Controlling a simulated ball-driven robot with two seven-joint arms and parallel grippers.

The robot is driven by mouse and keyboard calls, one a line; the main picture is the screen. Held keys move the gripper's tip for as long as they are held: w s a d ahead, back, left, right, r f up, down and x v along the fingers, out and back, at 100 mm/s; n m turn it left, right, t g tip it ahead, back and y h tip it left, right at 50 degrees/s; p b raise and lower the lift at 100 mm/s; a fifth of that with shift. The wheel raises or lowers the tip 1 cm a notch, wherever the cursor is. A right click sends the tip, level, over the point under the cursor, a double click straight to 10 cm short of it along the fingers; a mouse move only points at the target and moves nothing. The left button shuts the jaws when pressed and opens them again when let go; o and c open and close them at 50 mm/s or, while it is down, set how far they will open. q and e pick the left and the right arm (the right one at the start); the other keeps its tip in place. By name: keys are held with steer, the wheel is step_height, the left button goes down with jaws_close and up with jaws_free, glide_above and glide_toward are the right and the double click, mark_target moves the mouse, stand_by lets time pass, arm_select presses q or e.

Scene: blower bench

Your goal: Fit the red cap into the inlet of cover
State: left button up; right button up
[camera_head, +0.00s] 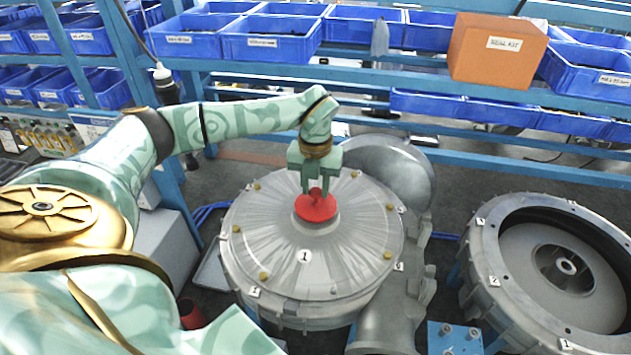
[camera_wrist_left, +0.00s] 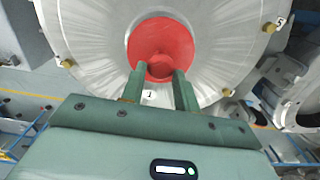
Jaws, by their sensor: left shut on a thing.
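The red cap (camera_head: 316,207) is a round disc with a small knob at its middle. It sits at the central inlet of the grey ribbed cover (camera_head: 262,225), which is marked 1 and has several brass bolts round its rim. In the left wrist view the cap (camera_wrist_left: 147,45) covers the middle of the cover (camera_wrist_left: 100,30). My left gripper (camera_head: 314,190) points down from above and is shut on the cap's knob. Its two green fingers (camera_wrist_left: 160,72) stand on either side of the knob. I cannot tell whether the cap is fully seated. My right gripper is not in view.
An open blower housing (camera_head: 480,262) with a visible impeller (camera_head: 566,266) stands at the right. A rounded grey casing (camera_head: 385,165) is behind the cover. Blue shelves with blue bins (camera_head: 270,40) and an orange seal kit box (camera_head: 497,55) line the back.

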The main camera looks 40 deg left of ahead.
arm_select(q)
steer(key=shift+f, duration=0.5)
stand_by(0.4)
stand_by(0.7)
steer(key=shift+f, duration=0.4)
stand_by(0.3)
steer(key=o, duration=1.1)
steer(key=shift+r+b, duration=0.1)
steer(key=shift+b, duration=0.2)
steer(key=shift+r, duration=0.4)
step_height(320, 180, up, 15)
steer(key=shift+s+r+b, duration=0.1)
steer(key=shift+r+b, duration=0.1)
steer(key=shift+b, duration=0.8)
